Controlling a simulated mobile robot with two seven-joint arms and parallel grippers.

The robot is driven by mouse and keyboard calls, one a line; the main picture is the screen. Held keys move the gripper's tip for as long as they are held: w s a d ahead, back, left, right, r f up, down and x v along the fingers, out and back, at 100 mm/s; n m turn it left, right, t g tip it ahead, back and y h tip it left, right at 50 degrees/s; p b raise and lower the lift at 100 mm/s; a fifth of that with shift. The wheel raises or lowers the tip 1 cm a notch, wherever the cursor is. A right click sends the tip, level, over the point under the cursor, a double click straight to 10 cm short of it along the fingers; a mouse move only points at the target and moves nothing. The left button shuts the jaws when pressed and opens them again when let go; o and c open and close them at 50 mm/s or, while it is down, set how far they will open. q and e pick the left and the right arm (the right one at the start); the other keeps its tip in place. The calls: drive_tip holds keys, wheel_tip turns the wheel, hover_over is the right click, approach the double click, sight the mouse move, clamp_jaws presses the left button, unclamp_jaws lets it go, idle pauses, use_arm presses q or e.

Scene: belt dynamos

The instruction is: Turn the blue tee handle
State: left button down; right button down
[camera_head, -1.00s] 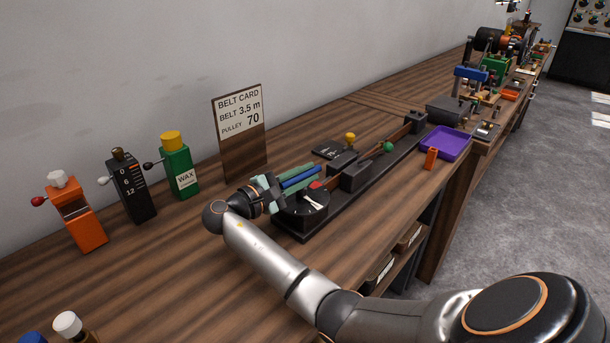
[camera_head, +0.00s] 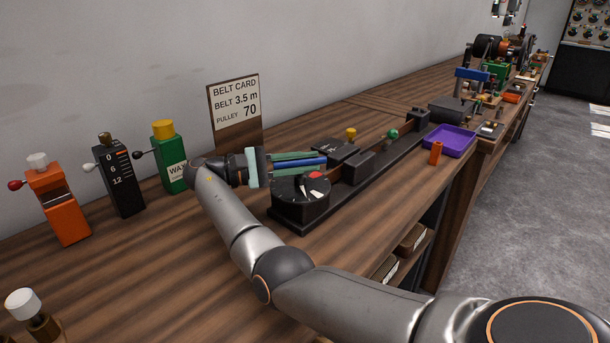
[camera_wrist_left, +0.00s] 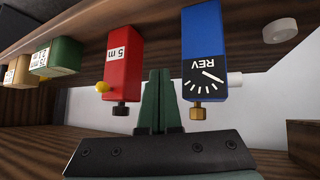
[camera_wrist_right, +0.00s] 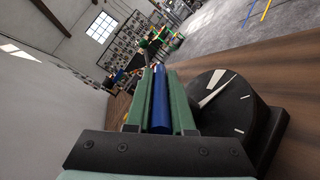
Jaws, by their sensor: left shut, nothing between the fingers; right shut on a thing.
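The blue tee handle (camera_head: 300,163) sits over the near end of the black bench rig, just behind a round black dial (camera_head: 300,197) with a white pointer. My right gripper (camera_head: 296,162) is shut on the blue handle, its green fingers along both sides. In the right wrist view the handle (camera_wrist_right: 161,108) lies between the fingers, with the dial (camera_wrist_right: 222,110) to their right. The handle's stem is hidden. My left gripper (camera_wrist_left: 160,75) is shut and empty, in front of a red box (camera_wrist_left: 123,70) and a blue REV box (camera_wrist_left: 204,60).
A belt card (camera_head: 235,105) stands behind the right gripper. Orange (camera_head: 60,205), black (camera_head: 120,180) and green (camera_head: 170,160) boxes with side knobs stand to the left. A purple tray (camera_head: 448,141) and a small orange block (camera_head: 436,153) lie to the right.

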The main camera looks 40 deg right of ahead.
drive_tip(key=shift+f+b, duration=0.2)
drive_tip(key=shift+b, duration=0.1)
drive_tip(key=shift+m+g+y+b, duration=0.3)
drive_tip(key=shift+g+b, duration=0.1)
drive_tip(key=shift+r, duration=0.15)
drive_tip(key=c, duration=0.8)
unclamp_jaws()
drive_tip(key=shift+r, duration=0.1)
